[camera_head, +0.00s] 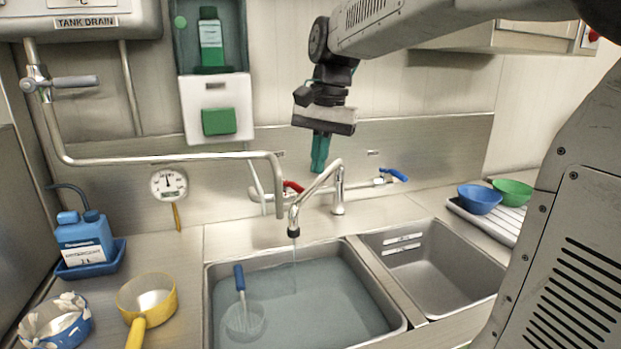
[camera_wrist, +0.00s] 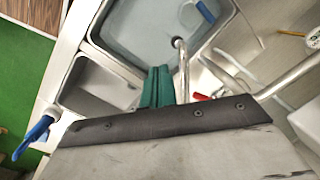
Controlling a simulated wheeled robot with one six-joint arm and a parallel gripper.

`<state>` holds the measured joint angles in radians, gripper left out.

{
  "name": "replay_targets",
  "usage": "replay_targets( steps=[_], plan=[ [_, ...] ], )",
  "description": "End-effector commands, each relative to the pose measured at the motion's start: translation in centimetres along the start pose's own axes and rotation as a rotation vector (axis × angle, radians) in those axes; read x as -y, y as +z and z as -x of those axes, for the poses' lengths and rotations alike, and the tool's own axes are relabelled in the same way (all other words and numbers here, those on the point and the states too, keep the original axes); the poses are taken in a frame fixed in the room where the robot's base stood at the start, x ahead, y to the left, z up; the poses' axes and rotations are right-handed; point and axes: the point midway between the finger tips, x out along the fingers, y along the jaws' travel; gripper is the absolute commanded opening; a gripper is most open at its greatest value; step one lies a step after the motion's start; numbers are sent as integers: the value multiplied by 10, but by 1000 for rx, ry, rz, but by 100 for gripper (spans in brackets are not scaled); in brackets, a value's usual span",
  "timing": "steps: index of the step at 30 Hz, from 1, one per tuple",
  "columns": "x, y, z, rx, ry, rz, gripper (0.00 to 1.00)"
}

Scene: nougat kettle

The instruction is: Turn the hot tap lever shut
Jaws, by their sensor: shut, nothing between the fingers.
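The red hot tap lever (camera_head: 293,187) is on the wall behind the left basin, left of the swivel spout (camera_head: 318,190). A thin stream of water falls from the spout's dark nozzle into the basin. The red lever also shows in the wrist view (camera_wrist: 201,97), partly hidden by my gripper's body. My gripper (camera_head: 320,168) points down, its green fingers shut and empty, above and to the right of the red lever and apart from it. The fingers also show in the wrist view (camera_wrist: 157,88). The blue tap lever (camera_head: 394,175) is on the right.
The right basin (camera_head: 440,262) is empty. A tank drain pipe (camera_head: 160,158) ends just left of the spout. Bowls (camera_head: 480,199) stand right; a detergent jug (camera_head: 84,238) and yellow pan (camera_head: 148,297) stand left.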

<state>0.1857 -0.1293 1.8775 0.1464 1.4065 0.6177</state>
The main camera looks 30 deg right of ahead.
Motion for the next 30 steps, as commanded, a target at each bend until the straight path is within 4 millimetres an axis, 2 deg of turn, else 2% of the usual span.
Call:
replay_targets(
  steps=[1, 6, 9, 13, 16, 19, 23, 30],
  plan=[
    [12, -28, 1, 20, -2, -80, 0],
    [40, -111, 3, 80, -20, -355, 0],
    [49, -152, -2, 110, -26, -487, 0],
    [54, -190, -10, 139, -29, -611, 0],
    [56, -206, -13, 152, -31, -665, 0],
    [56, -213, -18, 159, -30, -690, 0],
    [58, -211, -32, 160, -30, -693, 0],
    [61, -205, -76, 160, -29, -691, 0]
  ],
)
